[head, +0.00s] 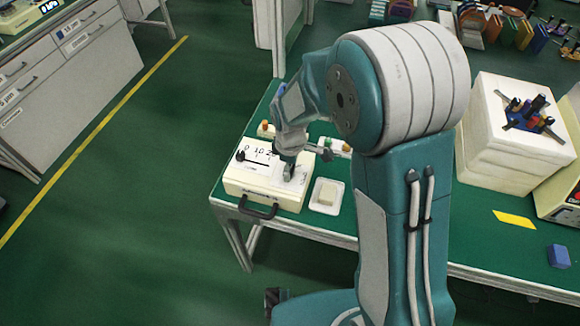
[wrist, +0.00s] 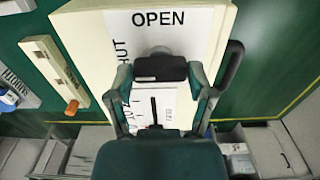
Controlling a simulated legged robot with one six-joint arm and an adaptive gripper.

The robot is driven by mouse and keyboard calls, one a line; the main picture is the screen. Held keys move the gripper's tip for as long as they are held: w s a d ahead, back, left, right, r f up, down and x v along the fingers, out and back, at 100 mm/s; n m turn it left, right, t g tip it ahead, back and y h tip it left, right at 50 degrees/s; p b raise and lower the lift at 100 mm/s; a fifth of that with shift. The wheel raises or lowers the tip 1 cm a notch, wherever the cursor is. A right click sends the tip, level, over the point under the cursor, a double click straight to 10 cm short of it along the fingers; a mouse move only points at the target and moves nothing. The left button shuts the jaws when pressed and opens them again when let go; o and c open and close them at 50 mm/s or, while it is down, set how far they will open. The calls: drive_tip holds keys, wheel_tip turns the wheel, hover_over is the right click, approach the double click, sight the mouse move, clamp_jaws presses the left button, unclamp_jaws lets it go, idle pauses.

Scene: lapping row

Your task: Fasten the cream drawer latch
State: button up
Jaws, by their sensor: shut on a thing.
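The cream drawer unit (head: 238,183) sits at the left front corner of the green bench, with a black pull handle (head: 258,210) on its front. In the wrist view its cream top (wrist: 85,25) fills the upper middle, with a white label reading OPEN (wrist: 158,18) and a sideways, partly hidden SHUT at left. My gripper (wrist: 162,76) is shut on the dark latch knob (wrist: 160,66), just below the word OPEN. In the head view my gripper (head: 289,170) reaches down onto the unit's top and hides the knob.
A white dish (head: 326,208) with a pale block stands just right of the unit. A white foam block (head: 495,150) stands farther right. The floor left of the bench is clear to a yellow line.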

drive_tip(key=o, duration=1.1)
wheel_tip(320, 180, up, 12)
drive_tip(key=shift+w+f, duration=0.1)
drive_tip(key=s+d+r+m+t, duration=0.2)
drive_tip(key=s+d+r+m, duration=0.3)
drive_tip(key=s, duration=0.4)
drive_tip(key=s+d+r+m+t, duration=0.3)
drive_tip(key=s+d+r+m, duration=0.3)
drive_tip(key=s+m, duration=0.3)
drive_tip(key=shift+s+d+r+t, duration=0.3)
drive_tip(key=shift+s+d, duration=0.35)
drive_tip(key=shift+d, duration=0.2)
